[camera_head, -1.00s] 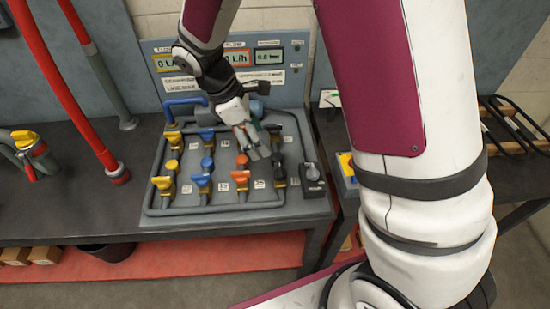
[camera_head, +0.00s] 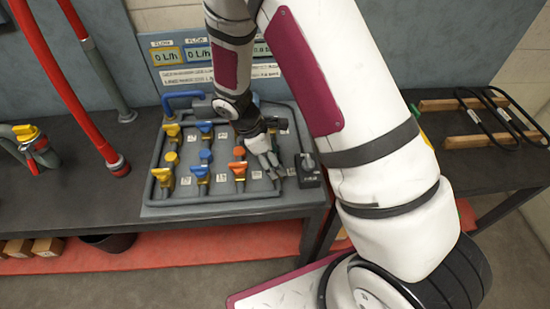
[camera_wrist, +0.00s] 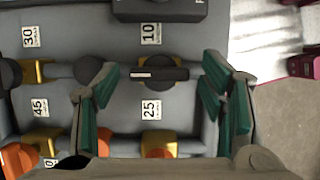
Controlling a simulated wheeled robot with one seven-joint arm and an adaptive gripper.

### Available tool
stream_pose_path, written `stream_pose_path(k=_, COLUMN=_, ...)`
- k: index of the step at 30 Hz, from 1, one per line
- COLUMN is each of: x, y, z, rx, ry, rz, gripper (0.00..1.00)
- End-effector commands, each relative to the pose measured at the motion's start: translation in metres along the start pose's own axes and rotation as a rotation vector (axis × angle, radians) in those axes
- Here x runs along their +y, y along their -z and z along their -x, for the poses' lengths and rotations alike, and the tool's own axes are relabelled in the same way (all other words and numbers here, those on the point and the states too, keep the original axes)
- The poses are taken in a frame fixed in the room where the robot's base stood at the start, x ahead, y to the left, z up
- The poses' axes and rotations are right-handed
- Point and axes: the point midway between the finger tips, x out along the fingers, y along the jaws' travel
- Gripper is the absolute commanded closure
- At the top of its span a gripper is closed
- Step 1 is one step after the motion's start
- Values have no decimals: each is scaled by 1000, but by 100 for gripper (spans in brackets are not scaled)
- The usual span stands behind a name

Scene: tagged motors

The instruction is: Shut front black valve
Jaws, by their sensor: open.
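The front black valve (camera_wrist: 160,74) is in the wrist view, a dark bar handle with a pale line along one edge and brass beside it. Its handle lies along the picture's horizontal, in line with the row. My gripper (camera_wrist: 160,80) is open, its green-padded fingers standing on either side of this valve, with visible gaps. In the head view my gripper (camera_head: 273,167) is low over the panel's right column and hides most of this valve. A round black knob (camera_wrist: 88,70) and another black valve (camera_wrist: 10,73) lie left in the wrist view.
The grey panel (camera_head: 235,208) also carries yellow valves (camera_head: 164,176), blue valves (camera_head: 201,173) and orange valves (camera_head: 238,170). A black switch box (camera_head: 306,166) stands close right of my gripper. Labels 25 and 10 flank the front black valve.

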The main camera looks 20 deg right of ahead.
Motion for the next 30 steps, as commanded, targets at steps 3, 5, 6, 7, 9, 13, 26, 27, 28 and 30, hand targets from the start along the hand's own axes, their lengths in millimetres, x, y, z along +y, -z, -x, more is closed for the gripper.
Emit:
stream_pose_path(k=3, x=0, y=0, z=-2, rx=0, ry=0, rz=0, gripper=35)
stream_pose_path(k=5, x=0, y=0, z=-1, rx=0, ry=0, rz=0, gripper=35)
stream_pose_path(k=6, x=0, y=0, z=-1, rx=0, ry=0, rz=0, gripper=35)
stream_pose_path(k=7, x=0, y=0, z=-1, rx=0, ry=0, rz=-1, gripper=35)
stream_pose_path(k=9, x=0, y=0, z=-1, rx=0, ry=0, rz=-1, gripper=42)
stream_pose_path(k=13, x=0, y=0, z=-1, rx=0, ry=0, rz=-1, gripper=71)
stream_pose_path(k=26, x=1, y=0, z=-2, rx=0, ry=18, rz=-46, gripper=83)
stream_pose_path(k=27, x=2, y=0, z=-2, rx=0, ry=25, rz=-62, gripper=83)
stream_pose_path(k=28, x=2, y=0, z=-2, rx=0, ry=30, rz=-75, gripper=83)
stream_pose_path(k=30, x=3, y=0, z=-2, rx=1, ry=45, rz=-113, gripper=83)
